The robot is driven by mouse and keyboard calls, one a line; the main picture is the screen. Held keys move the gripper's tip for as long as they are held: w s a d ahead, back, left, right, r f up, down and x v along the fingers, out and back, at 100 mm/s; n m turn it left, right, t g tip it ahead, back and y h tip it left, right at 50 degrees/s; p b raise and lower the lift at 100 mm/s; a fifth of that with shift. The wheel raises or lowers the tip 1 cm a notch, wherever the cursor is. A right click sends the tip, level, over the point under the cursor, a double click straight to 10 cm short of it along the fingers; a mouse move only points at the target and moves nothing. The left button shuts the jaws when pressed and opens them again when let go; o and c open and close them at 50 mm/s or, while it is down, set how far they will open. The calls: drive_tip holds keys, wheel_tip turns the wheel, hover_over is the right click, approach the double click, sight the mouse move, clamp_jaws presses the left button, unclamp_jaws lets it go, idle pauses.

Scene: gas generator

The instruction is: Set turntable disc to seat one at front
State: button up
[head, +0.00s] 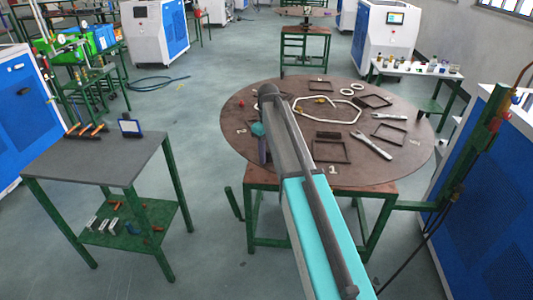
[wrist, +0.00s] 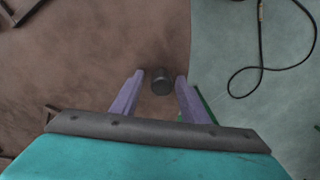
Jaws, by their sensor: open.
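The turntable disc (head: 400,160) is a large round brown plate on a green-legged stand. A white "1" (head: 333,170) is marked at its near edge, and another mark (head: 240,131) shows near its left edge. My gripper (wrist: 159,77) has two purple fingers, spread apart. In the wrist view a dark round peg (wrist: 161,85) shows between the fingers, by the disc's edge; I cannot tell whether they touch it. In the head view my gripper (head: 262,150) points down over the disc's left part, and my arm hides some of the disc.
The disc carries dark square frames (head: 389,133), wrenches (head: 370,145), white rings (head: 344,91) and a pale loop. A grey-topped table (head: 95,160) with tools stands at left. A blue-and-white machine (head: 490,190) and a green post are close at right. Floor between table and disc is clear.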

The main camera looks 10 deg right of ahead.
drive_tip(key=shift+r, duration=0.15)
wheel_tip(320, 180, up, 14)
drive_tip(key=b, duration=0.3)
drive_tip(key=shift+f+b, duration=0.25)
drive_tip(key=shift+b, duration=0.1)
idle(0.5)
